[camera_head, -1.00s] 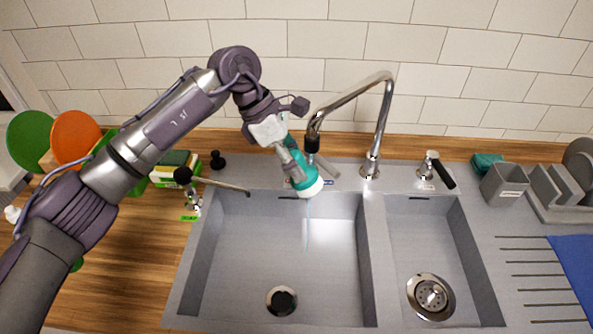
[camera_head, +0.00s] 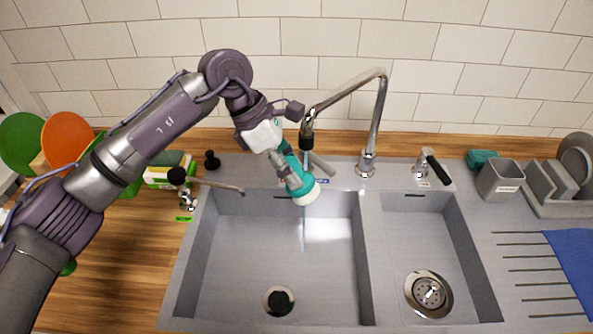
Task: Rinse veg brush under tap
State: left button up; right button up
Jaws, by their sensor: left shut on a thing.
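The veg brush (camera_head: 297,178) is teal with a pale bristle head. My left gripper (camera_head: 278,152) is shut on it, and it tilts head-down over the back of the large left basin (camera_head: 260,255). The chrome tap (camera_head: 376,115) arches from behind the basins, and its dark spout end is just above and right of the brush. A thin bluish stream of water runs down beside the brush head into the basin. I cannot tell exactly how much of it touches the bristles. My right gripper is not in view.
A smaller basin with a drain (camera_head: 428,294) is at the right. A tap lever (camera_head: 434,168) stands behind it. A short side spout (camera_head: 205,183) reaches over the left basin's rim. A grey holder (camera_head: 499,180), dish rack and blue cloth (camera_head: 575,255) are at the right.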

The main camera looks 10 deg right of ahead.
pick_arm(q)
jog(key=s+b, duration=0.1)
jog(key=s, duration=0.4)
jog(key=shift+s+a+b, duration=0.2)
jog(key=shift+b, duration=0.1)
dwell(1.2)
jog(key=s+r, duration=0.4)
jog(key=s, duration=0.1)
jog(key=shift+a, duration=0.2)
dwell(0.5)
